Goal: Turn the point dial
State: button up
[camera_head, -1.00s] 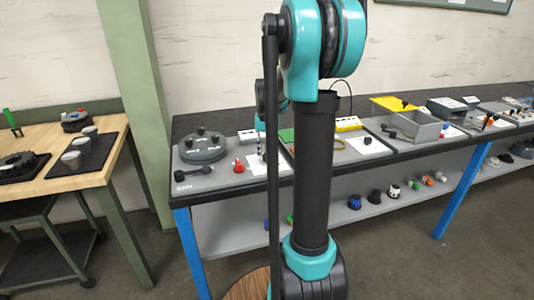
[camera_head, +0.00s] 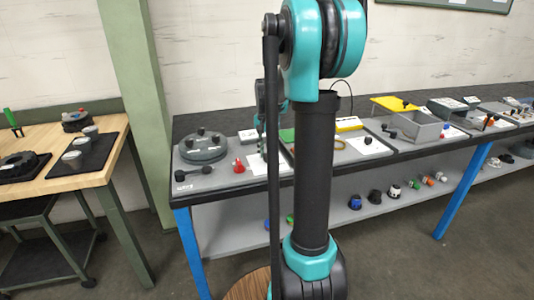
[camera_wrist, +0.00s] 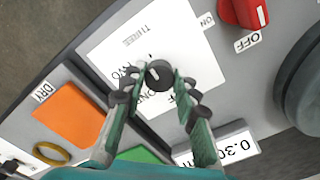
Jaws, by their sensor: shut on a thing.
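The point dial (camera_wrist: 158,76) is a small dark round knob on a white card (camera_wrist: 112,52) in the wrist view. The card has printed words around the knob: ONE below it, TWO to its left and THREE above it, partly covered by the fingers. My gripper (camera_wrist: 157,74) has its two green fingers on either side of the knob, shut on it. A small light mark shows on the knob, but where it points is hard to tell.
A red switch (camera_wrist: 243,12) with ON and OFF labels is beside the card. An orange patch (camera_wrist: 69,117) marked DRY, a yellow ring (camera_wrist: 51,153) and a numeric display (camera_wrist: 216,146) lie near. A round grey housing (camera_head: 203,146) stands on the bench's left end.

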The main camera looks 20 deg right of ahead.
aim_at(267, 155)
jog(key=o, duration=1.2)
jog(key=shift+c, duration=0.2)
notch_tip(267, 155, up, 12)
jog(key=shift+s, duration=0.1)
jog(key=s+a+f+n+t, duration=0.2)
jog(key=s+a+f+n, duration=0.1)
jog(key=s+f, duration=0.8)
jog(key=s+a+f+n+t, duration=0.2)
jog(key=s+a+f+n, duration=0.2)
jog(key=s+f, duration=0.7)
jog(key=shift+s+a+n, duration=0.2)
jog(key=shift+s+n, duration=0.6)
jog(key=shift+n, duration=0.3)
jog(key=shift+r, duration=0.1)
